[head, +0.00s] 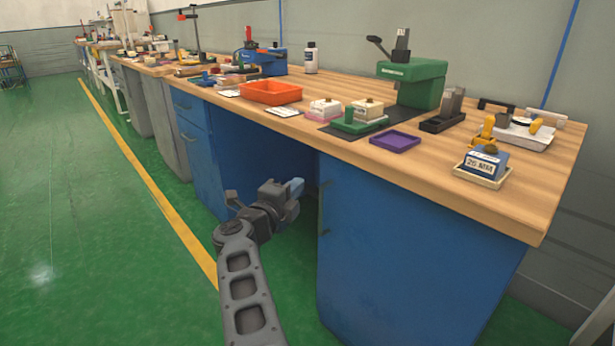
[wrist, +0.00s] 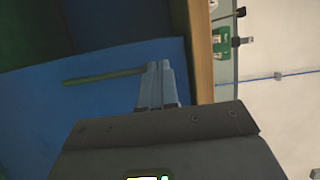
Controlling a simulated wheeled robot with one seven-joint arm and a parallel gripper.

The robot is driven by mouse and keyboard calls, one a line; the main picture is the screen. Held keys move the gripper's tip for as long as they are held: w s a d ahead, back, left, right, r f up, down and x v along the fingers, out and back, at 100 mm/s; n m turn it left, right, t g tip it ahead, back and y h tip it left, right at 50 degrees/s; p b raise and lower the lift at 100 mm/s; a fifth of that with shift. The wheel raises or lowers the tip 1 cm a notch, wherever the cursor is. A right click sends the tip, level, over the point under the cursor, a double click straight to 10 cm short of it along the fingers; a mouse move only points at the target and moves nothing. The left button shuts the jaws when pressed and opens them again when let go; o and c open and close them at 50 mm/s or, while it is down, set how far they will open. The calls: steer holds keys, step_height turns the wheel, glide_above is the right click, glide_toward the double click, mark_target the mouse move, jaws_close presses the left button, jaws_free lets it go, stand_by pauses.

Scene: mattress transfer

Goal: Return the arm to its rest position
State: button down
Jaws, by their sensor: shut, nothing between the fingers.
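My arm reaches up from the bottom of the head view, and my gripper (head: 297,187) is in front of the workbench, below the level of its top. In the wrist view my gripper (wrist: 158,68) shows with its two grey-blue fingers together and nothing between them. Behind the fingertips in that view is a blue cabinet front (wrist: 90,90) with a long dark handle (wrist: 105,77). I cannot tell whether the fingers touch the cabinet.
The wooden benchtop (head: 480,200) carries an orange tray (head: 271,92), a purple tray (head: 395,141), a green press (head: 412,80) and a blue block (head: 483,165) on a small tray. Its front edge overhangs my gripper. The green floor (head: 80,220) at left is clear.

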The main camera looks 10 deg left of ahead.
steer(key=s+a, duration=0.3)
steer(key=s+d+f+n+t, duration=0.1)
steer(key=s+d+f+n, duration=0.15)
steer(key=d, duration=0.55)
steer(key=s+d+f+n+t, duration=0.15)
steer(key=d+f, duration=0.25)
steer(key=d, duration=0.5)
steer(key=s+d+f+n+t, duration=0.1)
steer(key=s+d+f+n, duration=0.25)
steer(key=d, duration=0.45)
steer(key=s+d+f+n+y, duration=0.25)
steer(key=s+d+n, duration=0.35)
steer(key=s, duration=0.6)
steer(key=s+d+f+n+y, duration=0.2)
steer(key=s+d+n+y, duration=0.1)
steer(key=s+d, duration=0.65)
steer(key=s+a+r+n+g, duration=0.1)
steer(key=s+r+n+g, duration=0.3)
steer(key=s, duration=1)
steer(key=s+a+r+n+g, duration=0.15)
steer(key=s+r, duration=0.55)
steer(key=s, duration=0.8)
step_height(320, 180, up, 22)
steer(key=p, duration=2.1)
steer(key=shift+s+f+m, duration=0.15)
steer(key=shift+s+m, duration=0.1)
steer(key=shift+m, duration=0.05)
